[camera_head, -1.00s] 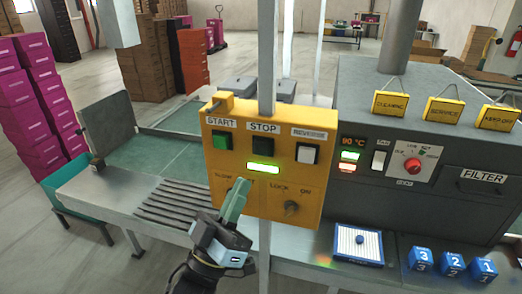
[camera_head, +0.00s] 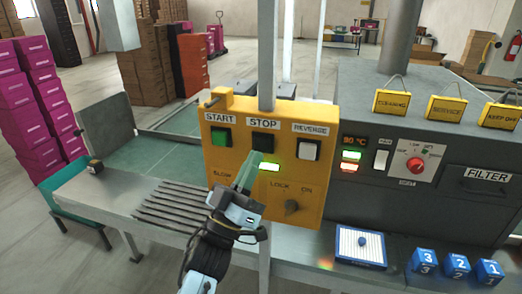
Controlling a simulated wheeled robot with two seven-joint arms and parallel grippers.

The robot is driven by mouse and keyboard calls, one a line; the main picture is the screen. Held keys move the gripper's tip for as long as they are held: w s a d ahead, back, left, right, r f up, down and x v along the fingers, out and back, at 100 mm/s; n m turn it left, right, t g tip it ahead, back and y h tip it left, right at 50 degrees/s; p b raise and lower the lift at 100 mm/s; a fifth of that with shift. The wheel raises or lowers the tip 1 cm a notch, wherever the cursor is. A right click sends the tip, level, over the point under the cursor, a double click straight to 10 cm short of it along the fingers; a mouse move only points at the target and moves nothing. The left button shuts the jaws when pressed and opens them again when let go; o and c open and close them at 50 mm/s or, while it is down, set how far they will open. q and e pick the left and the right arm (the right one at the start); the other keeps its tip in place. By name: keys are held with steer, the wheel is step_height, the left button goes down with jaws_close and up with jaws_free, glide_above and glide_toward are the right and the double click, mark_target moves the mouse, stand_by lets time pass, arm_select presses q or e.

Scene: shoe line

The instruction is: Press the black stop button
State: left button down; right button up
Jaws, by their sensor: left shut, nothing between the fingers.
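The black stop button (camera_head: 263,142) is on the yellow control panel (camera_head: 306,207), under the STOP label. The green start button (camera_head: 221,137) is to its left and the white reverse button (camera_head: 308,150) to its right. My left gripper (camera_head: 252,160) is shut and empty, with its green fingers pointing up at the panel. The stop button's face remains mostly visible. My right gripper is not in view.
A rotary knob (camera_head: 291,207) sits low on the panel. The grey machine (camera_head: 440,215) with a red knob (camera_head: 414,164) stands to the right. Blue numbered blocks (camera_head: 456,266) and a white tray (camera_head: 342,256) are on the bench. A slatted section (camera_head: 165,210) lies left of the panel.

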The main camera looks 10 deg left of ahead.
mark_target(263, 141)
arm_select(q)
steer(key=shift+w, duration=0.65)
steer(key=shift+w, duration=0.15)
stand_by(1.5)
steer(key=shift+w, duration=0.25)
steer(key=shift+w, duration=0.55)
stand_by(0.7)
stand_by(0.4)
steer(key=shift+s+p, duration=0.3)
steer(key=shift+s, duration=0.7)
